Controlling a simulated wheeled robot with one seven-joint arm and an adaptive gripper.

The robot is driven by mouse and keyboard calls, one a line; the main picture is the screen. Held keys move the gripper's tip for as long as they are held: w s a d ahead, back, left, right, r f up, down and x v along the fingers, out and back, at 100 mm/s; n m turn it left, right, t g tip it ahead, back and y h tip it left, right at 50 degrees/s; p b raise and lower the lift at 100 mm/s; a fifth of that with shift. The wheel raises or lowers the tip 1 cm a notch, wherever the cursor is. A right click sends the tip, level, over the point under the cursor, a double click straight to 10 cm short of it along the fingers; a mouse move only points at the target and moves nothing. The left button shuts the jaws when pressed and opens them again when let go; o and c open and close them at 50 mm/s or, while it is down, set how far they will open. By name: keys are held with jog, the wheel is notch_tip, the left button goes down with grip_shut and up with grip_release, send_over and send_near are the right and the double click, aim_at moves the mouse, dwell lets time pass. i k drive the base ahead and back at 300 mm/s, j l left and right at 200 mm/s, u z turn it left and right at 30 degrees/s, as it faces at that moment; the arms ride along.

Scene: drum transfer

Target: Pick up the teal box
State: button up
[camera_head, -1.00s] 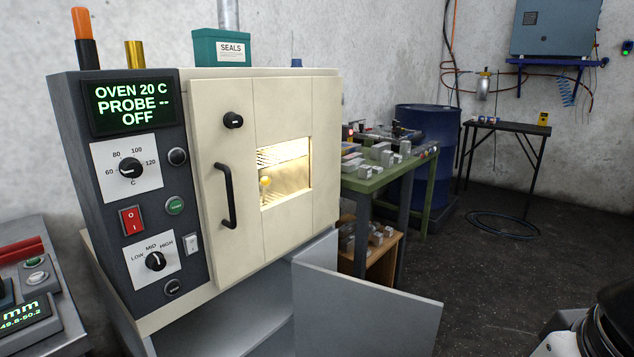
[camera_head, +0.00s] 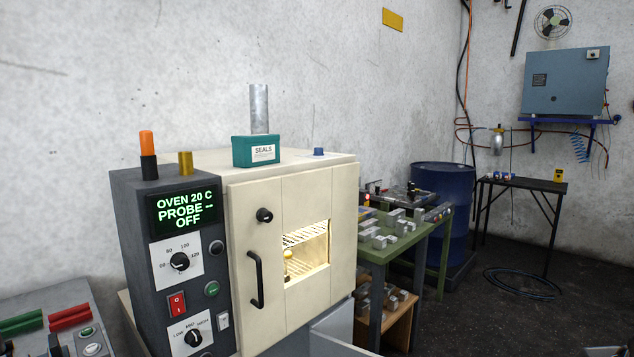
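The teal box (camera_head: 256,151) with a white label reading SEALS sits on top of the cream oven (camera_head: 240,206), near the front edge of its top. A grey vertical pipe (camera_head: 259,108) rises just behind the box. The oven's display reads OVEN 20 C, PROBE --, OFF. The oven door is closed, and its lit window shows a wire rack inside. My gripper is not in view.
An orange-topped beacon (camera_head: 147,154) and a brass cylinder (camera_head: 185,163) stand left of the box, and a small blue cap (camera_head: 319,152) is at its right. A green bench (camera_head: 383,252) with metal blocks and a blue drum (camera_head: 443,207) stand right.

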aim_at(254, 149)
jog(key=i+j+z, duration=0.1)
jog(key=i, duration=0.3)
jog(key=i+j, duration=0.25)
jog(key=i+j+z, duration=0.15)
jog(key=i, duration=0.35)
